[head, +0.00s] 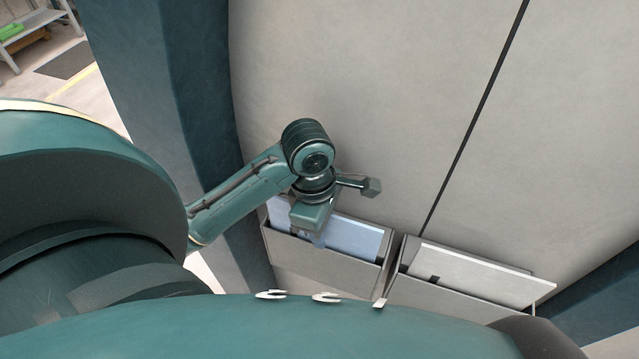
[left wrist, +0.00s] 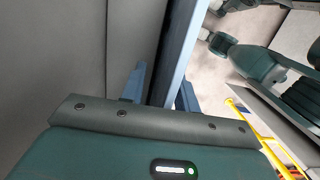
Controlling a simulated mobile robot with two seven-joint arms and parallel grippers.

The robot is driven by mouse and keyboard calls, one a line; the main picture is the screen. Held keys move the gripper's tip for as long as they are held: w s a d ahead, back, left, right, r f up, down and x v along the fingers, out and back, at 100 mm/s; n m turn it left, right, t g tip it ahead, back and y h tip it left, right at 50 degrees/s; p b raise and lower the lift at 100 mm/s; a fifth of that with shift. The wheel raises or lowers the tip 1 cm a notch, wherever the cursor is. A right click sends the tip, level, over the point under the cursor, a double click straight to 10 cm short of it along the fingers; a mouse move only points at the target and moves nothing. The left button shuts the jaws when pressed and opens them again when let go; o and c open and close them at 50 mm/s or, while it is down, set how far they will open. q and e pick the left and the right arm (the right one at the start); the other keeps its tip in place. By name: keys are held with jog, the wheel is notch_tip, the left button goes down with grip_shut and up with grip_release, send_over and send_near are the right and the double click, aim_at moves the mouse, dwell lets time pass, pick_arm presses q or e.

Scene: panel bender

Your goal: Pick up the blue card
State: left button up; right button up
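The blue card (head: 352,237) stands in the left grey holder (head: 325,263) on the machine front, its upper part above the holder's rim. My left gripper (head: 316,241) is over the card's left part, pointing down and hiding some of it. In the left wrist view the card (left wrist: 180,50) shows edge-on as a blue strip between the two fingers of the left gripper (left wrist: 161,90). The fingers are apart, one on each side of the card, with a narrow gap at the left finger. My right gripper cannot be made out in either view.
A second grey holder (head: 440,294) with white sheets (head: 485,272) stands just right of the first. The pale machine panel (head: 380,90) rises behind both. A teal machine column (head: 150,80) is at the left. A shelf (head: 35,22) stands far back left.

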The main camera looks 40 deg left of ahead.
pick_arm(q)
jog(key=shift+s+d, duration=0.1)
jog(key=shift+c, duration=0.3)
grip_shut()
